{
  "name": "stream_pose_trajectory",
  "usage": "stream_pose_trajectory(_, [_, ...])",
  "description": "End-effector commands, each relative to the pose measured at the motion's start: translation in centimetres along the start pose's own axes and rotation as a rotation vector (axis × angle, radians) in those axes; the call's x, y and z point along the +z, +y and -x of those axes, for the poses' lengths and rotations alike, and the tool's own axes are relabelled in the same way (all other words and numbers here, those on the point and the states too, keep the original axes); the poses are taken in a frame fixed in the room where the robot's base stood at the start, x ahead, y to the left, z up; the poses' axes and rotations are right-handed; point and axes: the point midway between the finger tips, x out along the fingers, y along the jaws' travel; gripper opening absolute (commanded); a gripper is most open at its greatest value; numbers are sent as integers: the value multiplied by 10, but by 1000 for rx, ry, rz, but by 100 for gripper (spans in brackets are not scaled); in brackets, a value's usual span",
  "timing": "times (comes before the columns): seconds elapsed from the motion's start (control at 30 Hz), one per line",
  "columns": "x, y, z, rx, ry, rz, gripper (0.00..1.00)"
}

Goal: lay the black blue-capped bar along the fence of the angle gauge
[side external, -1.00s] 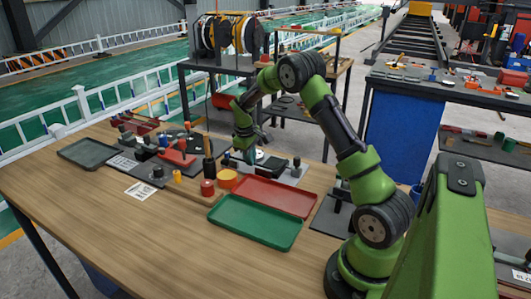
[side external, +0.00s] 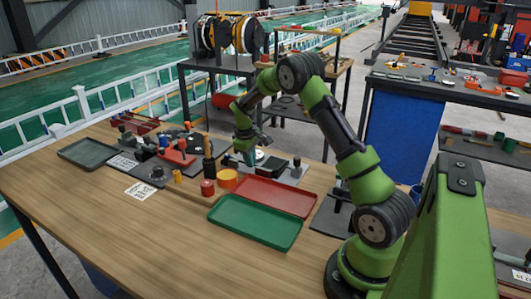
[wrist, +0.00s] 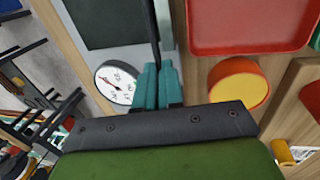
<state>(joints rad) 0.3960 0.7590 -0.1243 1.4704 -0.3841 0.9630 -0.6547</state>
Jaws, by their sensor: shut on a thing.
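My gripper (wrist: 157,82) has teal fingers that are shut on a thin black bar (wrist: 151,25). The bar runs up from the fingers to the top edge of the wrist view. Its blue cap is not visible. A white round dial (wrist: 117,83) with a pointer lies just left of the fingers; I cannot tell whether it belongs to the angle gauge. A dark grey plate (wrist: 105,22) lies beyond it, left of the bar. In the side view my gripper (side external: 246,158) is low over the far part of the bench, beside the dial (side external: 259,155). The gauge's fence cannot be made out.
A red tray (side external: 270,194) and a green tray (side external: 250,222) lie nearer on the bench. An orange-and-yellow round container (side external: 227,180) and a red cylinder (side external: 207,188) stand close by. Tools crowd the bench to the left. The front of the wooden bench is clear.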

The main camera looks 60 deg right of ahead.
Motion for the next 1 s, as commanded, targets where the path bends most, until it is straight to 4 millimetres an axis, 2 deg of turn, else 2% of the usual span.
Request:
stream_pose_trajectory(0.97, [0,-7,3,0,0,0,0])
stream_pose_trajectory(1.0, [0,-7,3,0,0,0,13])
